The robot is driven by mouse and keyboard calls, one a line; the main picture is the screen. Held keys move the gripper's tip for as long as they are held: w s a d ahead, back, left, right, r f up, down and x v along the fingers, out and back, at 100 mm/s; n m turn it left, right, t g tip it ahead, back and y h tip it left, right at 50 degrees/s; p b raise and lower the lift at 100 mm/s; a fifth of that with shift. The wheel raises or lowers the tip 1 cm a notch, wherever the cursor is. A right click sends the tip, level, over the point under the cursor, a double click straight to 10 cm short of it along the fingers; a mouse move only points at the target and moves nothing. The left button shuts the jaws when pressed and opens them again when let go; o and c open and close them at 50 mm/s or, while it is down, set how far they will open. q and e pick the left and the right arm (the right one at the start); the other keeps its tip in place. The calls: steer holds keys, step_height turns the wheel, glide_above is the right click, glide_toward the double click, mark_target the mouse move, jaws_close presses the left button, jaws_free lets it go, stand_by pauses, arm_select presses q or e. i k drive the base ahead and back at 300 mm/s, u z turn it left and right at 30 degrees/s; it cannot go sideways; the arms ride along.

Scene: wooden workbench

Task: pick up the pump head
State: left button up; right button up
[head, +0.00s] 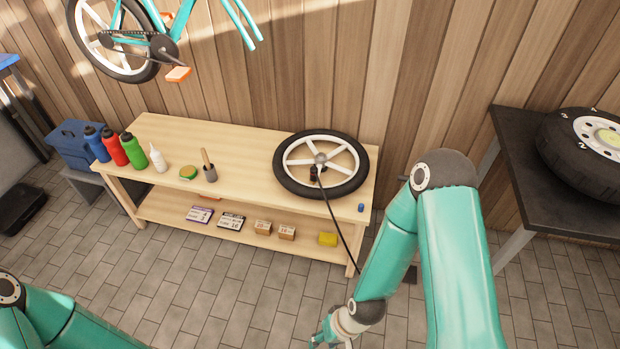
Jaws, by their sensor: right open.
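The pump head (314,173) is a small dark piece with a bit of red at the hub area of the bicycle wheel (281,178). The wheel has a black tyre and white spokes and lies flat on the right part of the wooden workbench (235,190). A black hose (340,232) runs from the pump head over the bench's front edge and down. My right gripper (318,342) is at the bottom edge of the view, open, in front of and well below the bench top, apart from the pump head. My left gripper is outside the view; only its arm shows at lower left.
A small blue piece (361,208) lies near the right front corner. Boxes sit on the lower shelf.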

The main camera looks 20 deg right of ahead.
mark_target(314, 169)
steer(key=z, duration=0.1)
steer(key=i, duration=0.9)
steer(key=u, duration=0.05)
